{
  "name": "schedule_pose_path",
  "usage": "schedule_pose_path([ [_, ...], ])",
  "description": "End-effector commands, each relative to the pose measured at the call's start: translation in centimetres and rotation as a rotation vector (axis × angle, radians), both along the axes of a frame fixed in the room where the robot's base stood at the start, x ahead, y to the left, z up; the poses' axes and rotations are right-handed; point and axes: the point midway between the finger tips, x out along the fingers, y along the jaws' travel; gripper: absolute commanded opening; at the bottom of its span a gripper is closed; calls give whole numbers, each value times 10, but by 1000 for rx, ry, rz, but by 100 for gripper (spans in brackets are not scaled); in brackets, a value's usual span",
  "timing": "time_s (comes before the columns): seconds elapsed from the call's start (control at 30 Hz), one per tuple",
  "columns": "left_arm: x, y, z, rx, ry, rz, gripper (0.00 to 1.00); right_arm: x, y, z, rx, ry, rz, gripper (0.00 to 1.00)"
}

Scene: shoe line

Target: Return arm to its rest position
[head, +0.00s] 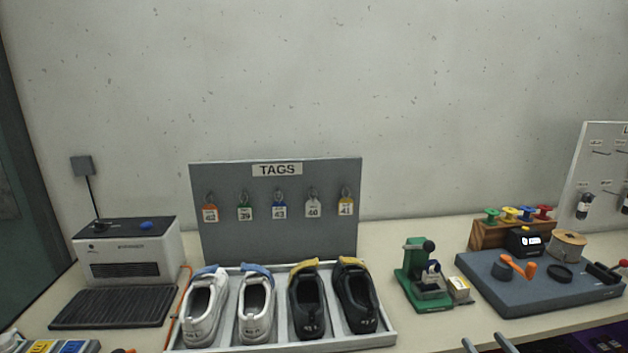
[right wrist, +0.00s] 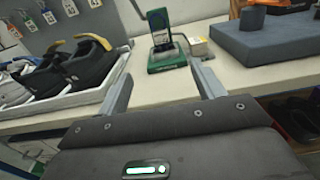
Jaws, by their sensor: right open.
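My right gripper (head: 490,343) shows at the bottom edge of the head view, right of centre, in front of the table's front edge. Its two fingers are apart and nothing is between them. In the right wrist view the open right gripper (right wrist: 162,92) points toward the table, with the green press (right wrist: 167,52) standing beyond its fingers. The rest of the right arm is hidden below the head view. My left gripper is not in view.
A tray (head: 388,339) of white and black shoes stands at the table's front, before the TAGS board (head: 276,222). The green press (head: 412,272) and a grey work block (head: 545,298) are to the right. A printer-like box (head: 130,253) is at left.

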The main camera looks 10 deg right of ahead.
Motion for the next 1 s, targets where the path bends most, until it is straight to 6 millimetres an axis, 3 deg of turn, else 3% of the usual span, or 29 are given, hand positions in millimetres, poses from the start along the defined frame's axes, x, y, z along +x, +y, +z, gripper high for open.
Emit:
schedule_pose_path([
  [0.33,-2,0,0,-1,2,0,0,-7,-7,-4,273,7,-15,68],
  [0.57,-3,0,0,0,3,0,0,-6,-24,-39,562,71,-63,68],
  [0.67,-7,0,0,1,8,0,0,-10,-38,-73,742,117,-125,68],
  [0.77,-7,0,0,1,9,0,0,-24,-57,-129,992,175,-246,68],
  [0.9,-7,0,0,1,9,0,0,-66,-78,-233,1406,230,-513,68],
  [1.0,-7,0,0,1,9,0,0,-108,-80,-304,1657,234,-725,68],
])
